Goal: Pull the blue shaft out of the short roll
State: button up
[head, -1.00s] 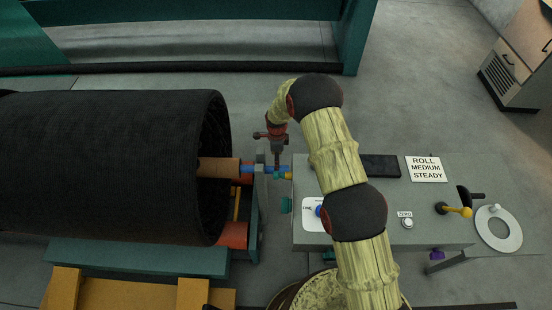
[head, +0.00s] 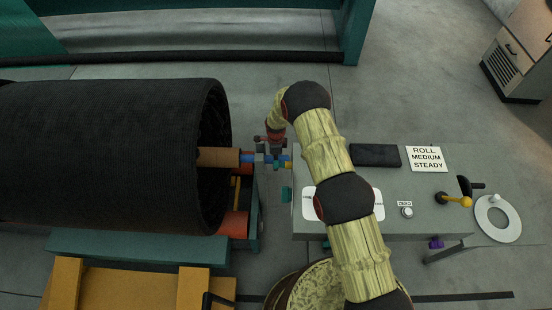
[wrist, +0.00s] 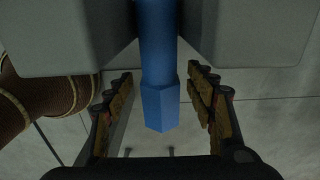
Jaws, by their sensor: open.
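A large black net roll (head: 100,155) lies on its side at the left in the head view, with a brown core (head: 218,157) sticking out of its right end. The blue shaft (head: 247,158) extends right from the core, past a grey upright (head: 260,165). My gripper (head: 273,160) is at the shaft's outer end. In the wrist view the shaft (wrist: 160,55) has a round body and a faceted end (wrist: 160,107). That end lies between the open fingers of my gripper (wrist: 160,112), with gaps at both sides. The shaft's inner length is hidden.
Grey blocks (wrist: 60,40) flank the shaft in the wrist view. Clear floor (head: 240,95) lies behind.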

jog(key=shift+c, duration=0.4)
grip_shut()
dwell(0.4)
jog(key=shift+w+r, duration=0.1)
dwell(0.4)
